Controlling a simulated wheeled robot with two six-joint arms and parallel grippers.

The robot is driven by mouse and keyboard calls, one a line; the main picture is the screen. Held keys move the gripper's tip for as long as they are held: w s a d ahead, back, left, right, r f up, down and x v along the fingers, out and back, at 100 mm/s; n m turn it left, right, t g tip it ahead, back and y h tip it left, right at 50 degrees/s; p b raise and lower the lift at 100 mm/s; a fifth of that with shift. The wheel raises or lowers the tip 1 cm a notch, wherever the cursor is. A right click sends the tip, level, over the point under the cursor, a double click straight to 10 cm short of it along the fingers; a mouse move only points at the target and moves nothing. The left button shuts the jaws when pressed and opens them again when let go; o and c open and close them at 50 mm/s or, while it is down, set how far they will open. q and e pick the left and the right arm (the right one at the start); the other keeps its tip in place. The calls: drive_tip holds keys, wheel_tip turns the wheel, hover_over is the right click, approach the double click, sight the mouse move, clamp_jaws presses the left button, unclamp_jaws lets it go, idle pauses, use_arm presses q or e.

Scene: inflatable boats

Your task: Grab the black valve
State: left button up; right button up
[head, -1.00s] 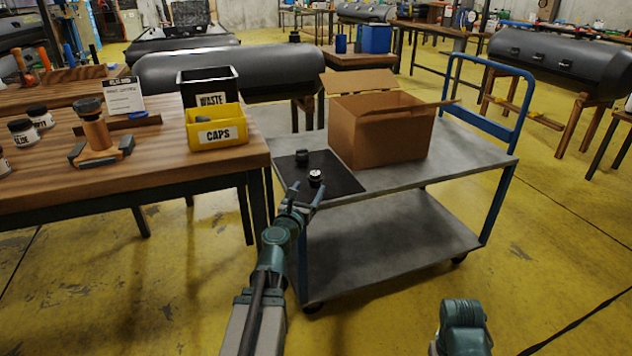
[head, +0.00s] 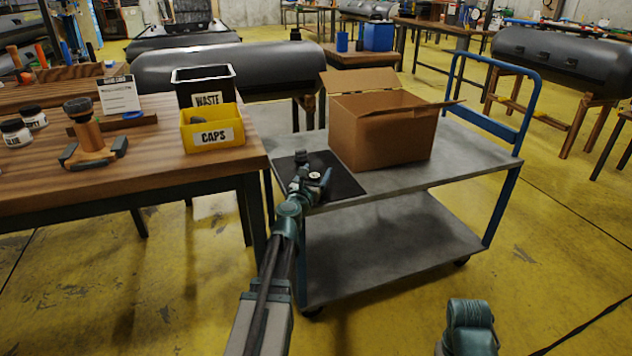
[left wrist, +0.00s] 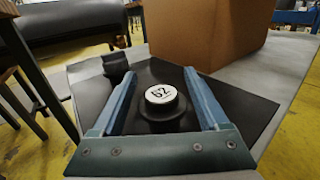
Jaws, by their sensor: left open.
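A black valve with a white round top marked with a number stands on the black mat; it shows in the head view (head: 314,176) and in the left wrist view (left wrist: 162,101). A second small black part (left wrist: 115,66) lies on the mat, farther off and to the left; it is also in the head view (head: 300,155). My left gripper (head: 310,180) is open over the mat (head: 345,182). In the left wrist view its two blue fingers (left wrist: 158,92) stand on either side of the valve, apart from it. My right gripper is out of view.
The mat lies on a grey cart (head: 465,150) with a blue handle. An open cardboard box (head: 385,135) stands right behind the mat. To the left, a wooden table (head: 190,165) holds a yellow CAPS bin (head: 212,132) and a black WASTE bin (head: 228,87).

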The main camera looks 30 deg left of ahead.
use_arm(q)
drive_tip(key=shift+x, duration=0.8)
drive_tip(key=shift+d, duration=0.1)
drive_tip(key=shift+c, duration=0.2)
clamp_jaws()
drive_tip(key=shift+r, duration=0.2)
